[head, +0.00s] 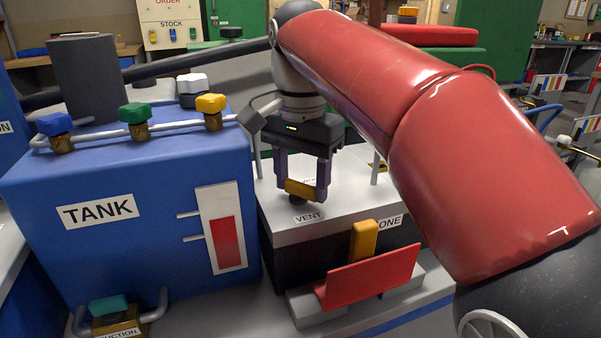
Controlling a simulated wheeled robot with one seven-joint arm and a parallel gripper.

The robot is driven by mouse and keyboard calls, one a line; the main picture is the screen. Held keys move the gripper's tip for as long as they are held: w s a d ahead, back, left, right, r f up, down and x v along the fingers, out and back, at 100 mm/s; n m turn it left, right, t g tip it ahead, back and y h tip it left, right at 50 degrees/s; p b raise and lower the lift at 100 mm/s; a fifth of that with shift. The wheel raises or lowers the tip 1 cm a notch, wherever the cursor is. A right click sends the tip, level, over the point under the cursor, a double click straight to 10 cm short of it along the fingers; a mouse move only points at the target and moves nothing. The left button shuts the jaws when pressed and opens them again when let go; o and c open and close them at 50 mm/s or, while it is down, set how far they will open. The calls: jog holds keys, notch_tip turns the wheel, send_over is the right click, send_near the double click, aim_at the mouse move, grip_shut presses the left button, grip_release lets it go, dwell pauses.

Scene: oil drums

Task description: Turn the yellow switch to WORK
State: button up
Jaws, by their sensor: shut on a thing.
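The yellow switch (303,191) sits on a dark round base on the grey top of a black box (335,229). Its bar lies roughly left to right in the picture, a little lower at its right end. My gripper (302,187) points down from above and is shut on the yellow switch, one finger at each end of the bar. A "VENT" label (308,217) lies on the near side of the switch. Another label (309,181) lies on the far side, mostly hidden behind the switch and fingers.
A blue tank (100,240) with blue, green and yellow valve knobs stands at the left. A yellow block (363,240) stands at the box front behind a red plate (370,277). Thin posts rise from the box top. My red arm covers the right side.

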jog(key=n, duration=0.5)
jog(key=shift+w+d, duration=0.1)
jog(key=shift+w, duration=0.05)
jog(key=n, duration=0.5)
jog(key=shift+w, duration=0.1)
jog(key=shift+n, duration=0.3)
jog(key=o, duration=1)
jog(key=shift+r, duration=0.1)
notch_tip(320, 180, up, 7)
jog(key=shift+r, duration=0.2)
